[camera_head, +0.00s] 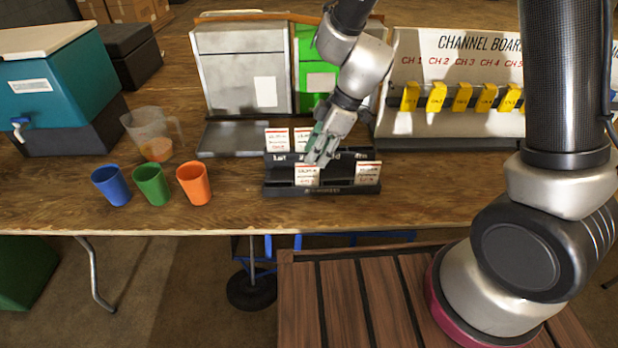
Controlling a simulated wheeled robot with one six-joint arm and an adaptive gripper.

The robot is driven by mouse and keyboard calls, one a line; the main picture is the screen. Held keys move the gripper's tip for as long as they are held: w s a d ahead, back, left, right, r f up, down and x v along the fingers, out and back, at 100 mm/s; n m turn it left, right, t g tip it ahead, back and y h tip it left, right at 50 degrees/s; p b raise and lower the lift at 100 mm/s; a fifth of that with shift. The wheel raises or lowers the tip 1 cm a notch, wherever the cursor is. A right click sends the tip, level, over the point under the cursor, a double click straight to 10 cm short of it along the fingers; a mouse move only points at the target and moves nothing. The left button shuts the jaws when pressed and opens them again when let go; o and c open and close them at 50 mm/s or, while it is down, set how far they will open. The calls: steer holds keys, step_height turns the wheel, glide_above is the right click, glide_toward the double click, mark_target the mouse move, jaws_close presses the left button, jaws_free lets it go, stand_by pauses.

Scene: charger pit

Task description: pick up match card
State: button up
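Several white cards with red print stand in a black tiered rack (322,189) near the front edge of the wooden table. The back tier holds a left card (277,139) and another card (301,137) partly behind my gripper. The front tier holds a card (306,176) left of centre and a card (368,172) at the right. The print is too small to tell which is the match card. My gripper (314,159) points down over the rack, just above the front left card. Its fingers overlap the rack, and whether they are open or touch a card is unclear.
Blue (111,186), green (151,185) and orange (194,184) cups stand left of the rack, with a clear pitcher (152,135) behind. A metal dispenser box (241,65) stands behind the rack. A channel board (455,60) with yellow tags is at the right.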

mark_target(307, 171)
steer(key=x, duration=0.7)
steer(key=shift+f, duration=0.1)
jaws_close()
